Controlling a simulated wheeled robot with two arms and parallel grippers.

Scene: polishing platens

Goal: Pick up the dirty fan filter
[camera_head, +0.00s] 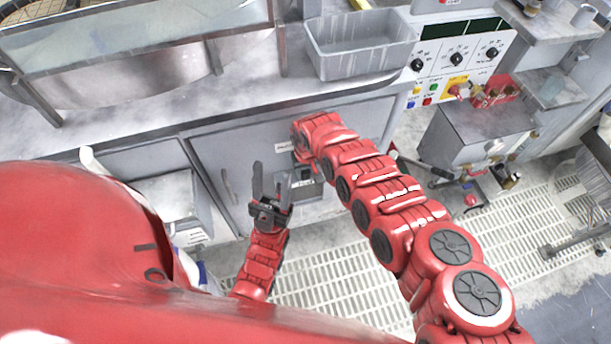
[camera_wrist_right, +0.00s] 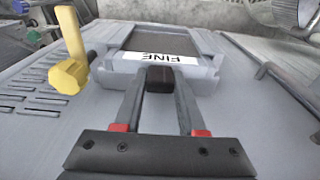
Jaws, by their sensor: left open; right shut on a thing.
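In the right wrist view, a grey-framed filter (camera_wrist_right: 196,75) with a dark inner face sits at a grey panel. It has a white label reading "FINE", upside down. My right gripper (camera_wrist_right: 160,80) is shut on a small dark tab at the filter's near edge. I cannot tell whether the filter is still seated. In the head view, my right arm reaches to the cabinet front and its wrist hides much of the gripper; a small grey labelled part (camera_head: 306,187) shows below it. My left gripper (camera_head: 270,176) is open and empty, just left of it.
A yellow lever (camera_wrist_right: 69,68) stands left of the filter in the wrist view. In the head view, a grey bin (camera_head: 360,62) stands on the counter above the cabinet, with a control panel (camera_head: 455,62) to its right. Grated flooring (camera_head: 335,268) lies below.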

